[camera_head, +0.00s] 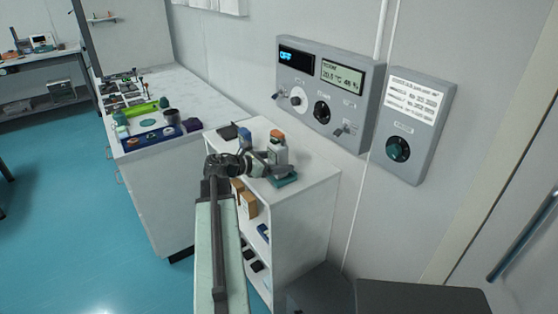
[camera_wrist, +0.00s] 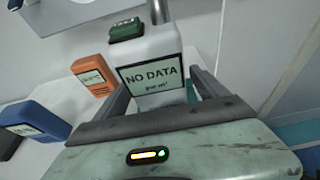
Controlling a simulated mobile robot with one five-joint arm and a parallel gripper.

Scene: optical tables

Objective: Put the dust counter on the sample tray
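A white device with a "NO DATA" screen, which I take to be the dust counter (camera_wrist: 152,76), stands upright on the white cabinet. In the head view the dust counter (camera_head: 279,156) is just beyond my gripper (camera_head: 262,165). In the wrist view my gripper (camera_wrist: 165,88) has its two fingers apart, one on each side of the device's lower part. A narrow gap seems to show beside the right finger; contact on the left is unclear. A blue tray (camera_head: 133,146) on the long bench may be the sample tray; its label is not readable.
An orange device (camera_wrist: 92,75) and a blue device (camera_wrist: 36,121) stand to the left of the counter. The white cabinet (camera_head: 316,178) has open shelves below. The long bench (camera_head: 195,88) carries cups and small parts. A control panel (camera_head: 328,92) hangs on the wall behind.

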